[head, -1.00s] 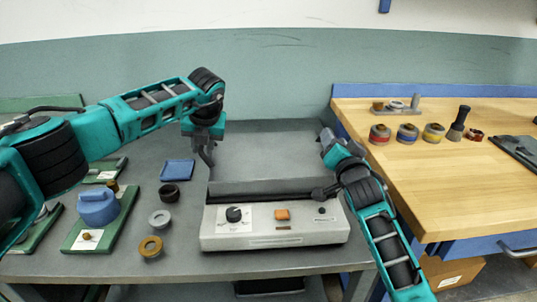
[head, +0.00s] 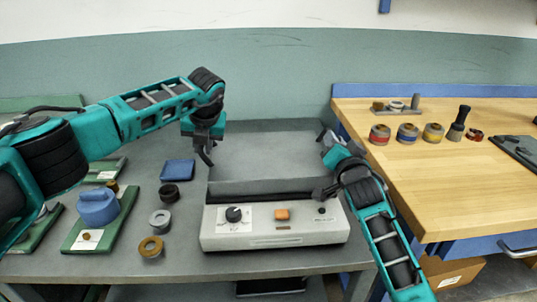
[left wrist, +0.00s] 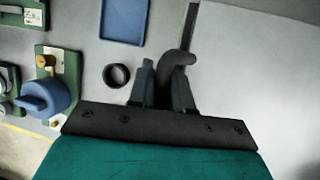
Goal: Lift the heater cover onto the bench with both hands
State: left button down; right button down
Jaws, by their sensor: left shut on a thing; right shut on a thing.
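The heater cover (head: 265,155) is a wide, flat-topped grey cover on the grey bench, behind a white control panel. My left gripper (head: 206,155) is at its left side, shut on a dark curved handle. In the left wrist view, the fingers (left wrist: 162,88) stand either side of this hooked handle (left wrist: 178,57), beside the cover's pale top (left wrist: 255,70). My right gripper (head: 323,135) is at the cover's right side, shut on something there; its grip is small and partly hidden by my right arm. The cover appears level, and I see no gap under it.
The white panel (head: 275,228) with a black knob and an orange switch lies in front. A blue tray (head: 178,170), several loose rings and a blue-capped fixture (head: 98,207) occupy the bench's left. A wooden table (head: 460,180) with more rings and a brush adjoins the right.

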pick_arm(q)
jog(key=shift+r, duration=0.2)
pick_arm(e)
jog(key=shift+r, duration=0.25)
